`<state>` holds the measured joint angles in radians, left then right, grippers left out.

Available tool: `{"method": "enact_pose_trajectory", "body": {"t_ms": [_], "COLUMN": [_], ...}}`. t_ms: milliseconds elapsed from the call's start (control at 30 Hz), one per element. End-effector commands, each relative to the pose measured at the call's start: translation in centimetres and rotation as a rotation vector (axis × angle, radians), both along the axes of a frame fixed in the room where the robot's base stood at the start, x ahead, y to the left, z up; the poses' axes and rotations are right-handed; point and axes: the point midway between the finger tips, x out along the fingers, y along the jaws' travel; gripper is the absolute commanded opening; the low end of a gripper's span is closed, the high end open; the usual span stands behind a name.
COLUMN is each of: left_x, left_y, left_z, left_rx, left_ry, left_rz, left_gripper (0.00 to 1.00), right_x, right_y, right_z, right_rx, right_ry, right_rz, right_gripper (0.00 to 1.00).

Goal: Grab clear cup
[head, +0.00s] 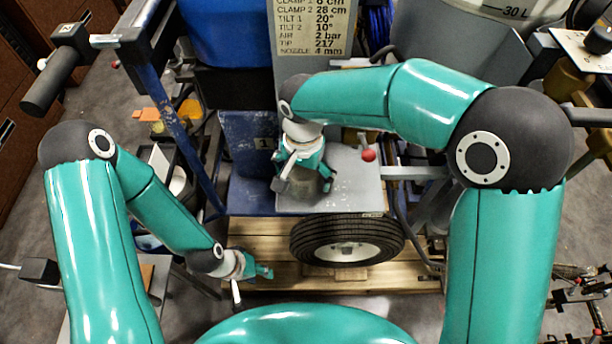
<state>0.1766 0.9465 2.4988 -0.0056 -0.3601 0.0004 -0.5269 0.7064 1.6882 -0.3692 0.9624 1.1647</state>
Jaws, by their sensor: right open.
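A clear, greyish cup (309,187) appears to stand on the grey metal shelf (355,185) in the middle of the head view. It is mostly hidden by my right gripper (302,182). My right gripper is open and points down over the cup, with its fingers beside it. Whether the fingers touch the cup cannot be seen. My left gripper (250,281) is low and to the left, over the wooden pallet (276,249). Its fingers are spread and nothing shows between them.
A black wheel (347,239) sits below the shelf. A red ball knob (368,155) stands just right of my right gripper. A blue panel (240,140) is on the left, and a settings sign (309,27) is behind. Blue frame bars (178,125) run beside my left arm.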

Motion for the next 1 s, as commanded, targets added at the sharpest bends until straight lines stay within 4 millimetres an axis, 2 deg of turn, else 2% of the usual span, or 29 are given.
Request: {"method": "enact_pose_trajectory", "body": {"t_ms": [100, 367, 600, 667, 1000], "left_x": [0.0, -0.01, -0.01, -0.01, -0.01], "left_y": [0.0, -0.01, 0.0, 0.0, 0.0], "left_z": [0.14, 0.1, 0.09, 0.09, 0.06], "left_rx": [0.0, 0.0, 0.0, 0.0, 0.0], "left_ry": [0.0, 0.0, 0.0, 0.0, 0.0], "left_rz": [0.0, 0.0, 0.0, 0.0, 0.0], "left_gripper": [0.4, 0.4, 0.4, 0.4, 0.4], "right_x": [-0.04, -0.02, -0.05, -0.06, -0.15], "right_y": [0.02, 0.05, 0.05, 0.04, 0.01], "right_z": [-1.04, -1.22, -1.23, -1.26, -1.4], "right_rx": [0.0, 0.001, 0.0, 0.0, -0.002], "right_ry": [0.0, 0.0, 0.0, 0.001, 0.004], "right_rz": [0.001, 0.002, 0.002, 0.002, 0.002], "right_gripper": [0.98, 0.96, 0.56, 0.47, 0.47]}}
